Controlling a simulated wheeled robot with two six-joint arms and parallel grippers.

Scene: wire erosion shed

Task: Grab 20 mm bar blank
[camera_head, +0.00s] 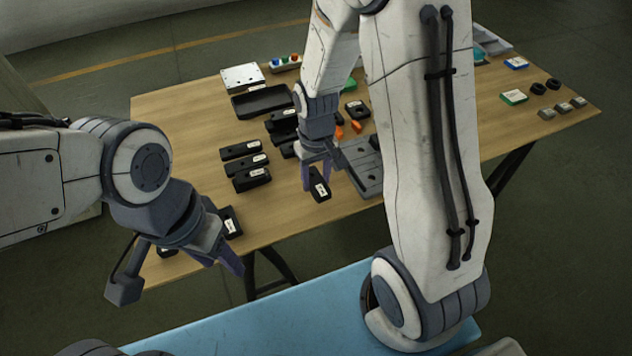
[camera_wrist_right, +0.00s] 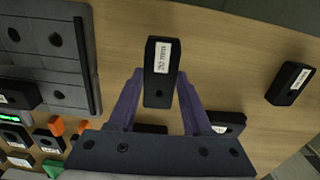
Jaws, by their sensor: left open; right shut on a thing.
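The 20 mm bar blank is a black block with a white label reading "20 mm" (camera_wrist_right: 160,82). In the head view, the dark block (camera_head: 319,187) is at my right gripper's fingertips. My right gripper (camera_head: 318,178) is shut on it, with one purple finger on each side in the right wrist view (camera_wrist_right: 158,98). I cannot tell whether the blank touches the table or hangs just above it. My left gripper (camera_head: 178,277) is open and empty, in front of the table's near left edge.
Similar labelled black blocks (camera_head: 246,163) stand to the left, with another (camera_head: 230,222) near the front edge. A grey holed fixture (camera_head: 364,182) is right of the blank. A black tray (camera_head: 262,102) and a metal plate (camera_head: 242,77) lie behind. The right arm hides part of the table.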

